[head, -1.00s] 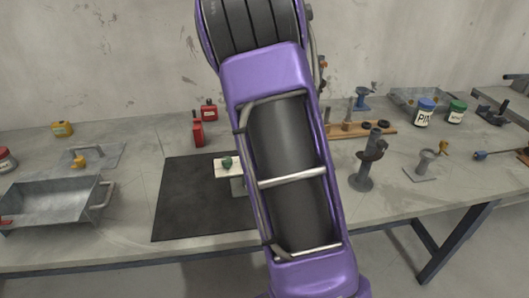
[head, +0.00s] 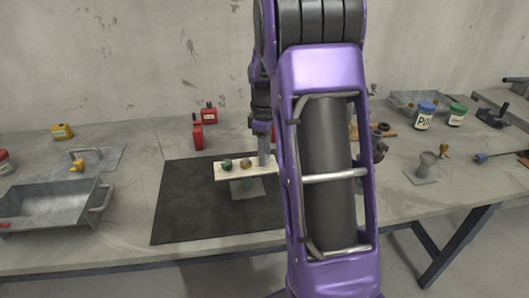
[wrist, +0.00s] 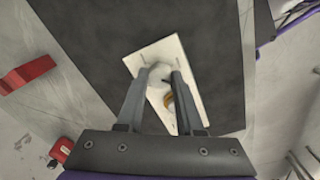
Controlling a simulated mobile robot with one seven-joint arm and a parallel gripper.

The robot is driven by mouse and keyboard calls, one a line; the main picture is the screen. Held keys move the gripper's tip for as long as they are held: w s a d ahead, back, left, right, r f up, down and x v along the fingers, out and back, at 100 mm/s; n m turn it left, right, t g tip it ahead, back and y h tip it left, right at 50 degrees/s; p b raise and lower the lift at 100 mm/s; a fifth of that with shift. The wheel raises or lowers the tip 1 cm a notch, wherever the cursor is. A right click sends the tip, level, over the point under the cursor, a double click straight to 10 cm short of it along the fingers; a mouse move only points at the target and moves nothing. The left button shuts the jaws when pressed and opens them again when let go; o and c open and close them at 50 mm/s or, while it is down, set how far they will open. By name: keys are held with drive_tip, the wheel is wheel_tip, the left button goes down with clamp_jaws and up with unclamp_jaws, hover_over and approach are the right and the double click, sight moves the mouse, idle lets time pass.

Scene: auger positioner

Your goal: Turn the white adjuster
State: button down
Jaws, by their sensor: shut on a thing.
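A pale board (head: 229,173) on a short grey stand (head: 247,188) rests on the black mat. It carries a green knob (head: 227,163) and a brownish-gold knob (head: 246,163). My gripper (head: 263,162) points down at the board's right end in the head view. In the wrist view my gripper (wrist: 159,76) has its fingers on either side of the white adjuster (wrist: 159,70), shut on it. The gold knob (wrist: 168,100) shows between the fingers, nearer the palm. The adjuster is hidden in the head view, and the green knob is hidden in the wrist view.
The black mat (head: 190,215) is otherwise bare. A metal tray (head: 50,205) stands at the left, and red containers (head: 197,136) stand behind the mat. My arm covers part of the bench right of the board.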

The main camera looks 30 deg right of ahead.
drive_tip(key=n+p, duration=0.1)
drive_tip(key=n, duration=0.4)
drive_tip(key=shift+s, duration=0.1)
drive_tip(key=shift+f+n+p, duration=0.1)
drive_tip(key=shift+n+p, duration=0.6)
drive_tip(key=shift+n, duration=1.1)
drive_tip(key=c, duration=0.5)
unclamp_jaws()
drive_tip(key=shift+c, duration=0.2)
wheel_tip(320, 180, up, 18)
drive_tip(key=shift+f, duration=0.25)
